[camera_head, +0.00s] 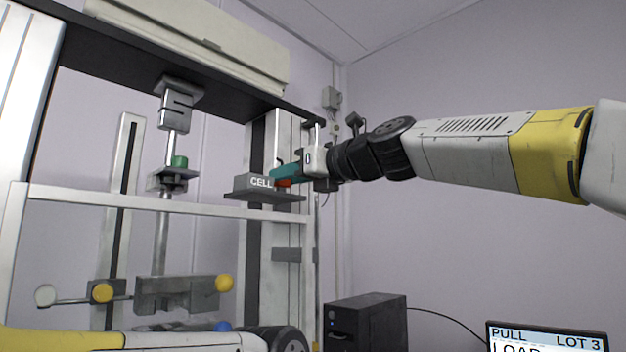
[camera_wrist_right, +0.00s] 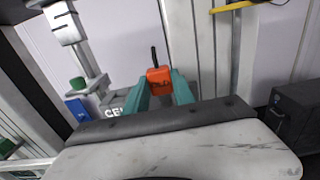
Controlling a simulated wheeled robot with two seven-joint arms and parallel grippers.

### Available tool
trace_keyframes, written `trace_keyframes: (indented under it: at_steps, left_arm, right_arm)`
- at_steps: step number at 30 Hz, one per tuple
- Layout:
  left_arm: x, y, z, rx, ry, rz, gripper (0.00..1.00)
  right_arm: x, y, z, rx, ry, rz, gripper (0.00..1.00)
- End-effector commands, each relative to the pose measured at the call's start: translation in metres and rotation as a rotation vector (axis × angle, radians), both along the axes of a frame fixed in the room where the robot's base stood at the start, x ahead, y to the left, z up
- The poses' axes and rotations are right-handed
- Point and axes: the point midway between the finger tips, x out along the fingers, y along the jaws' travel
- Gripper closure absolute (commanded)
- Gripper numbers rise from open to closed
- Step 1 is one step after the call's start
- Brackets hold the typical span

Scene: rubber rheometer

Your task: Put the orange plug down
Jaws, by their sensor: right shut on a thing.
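The orange plug (camera_head: 284,183) shows beneath the teal fingers of my right gripper (camera_head: 285,173), beside the grey block marked CELL (camera_head: 259,182). In the right wrist view the orange plug (camera_wrist_right: 159,79) sits between the two teal fingers of the right gripper (camera_wrist_right: 161,92), with a dark thin stem pointing up. The right gripper is shut on it. The plug is close above the dark shelf (camera_head: 245,196); I cannot tell whether it touches. My left arm shows only at the lower left, and its gripper is out of view.
The test frame has a pale crossbar (camera_head: 150,205) in front and upright columns. A hanging clamp (camera_head: 179,100) with a green piece (camera_head: 180,161) is left of the shelf. A black box (camera_head: 365,322) and a screen (camera_head: 547,338) stand lower right.

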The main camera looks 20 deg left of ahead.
Motion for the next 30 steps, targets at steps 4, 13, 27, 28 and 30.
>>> trace_keyframes:
  at_steps: [4,13,27,28,30]
  left_arm:
    - [0.000,0.000,0.000,0.000,0.000,0.000,0.64]
    - [0.000,0.000,0.000,0.000,0.000,0.000,0.64]
    - [0.000,0.000,0.000,0.000,0.000,0.000,0.64]
    - [0.000,0.000,0.000,0.000,0.000,0.000,0.64]
    - [0.000,0.000,0.000,0.000,0.000,0.000,0.64]
  right_arm:
    - [0.000,0.000,-0.003,0.001,0.001,0.000,1.00]
    - [0.000,0.000,-0.003,0.000,0.000,0.001,0.61]
    - [-0.024,-0.057,0.001,0.000,-0.002,-0.003,0.61]
    - [-0.026,-0.064,0.001,0.001,-0.002,-0.003,0.61]
    - [-0.032,-0.077,0.001,0.001,-0.001,-0.003,0.61]
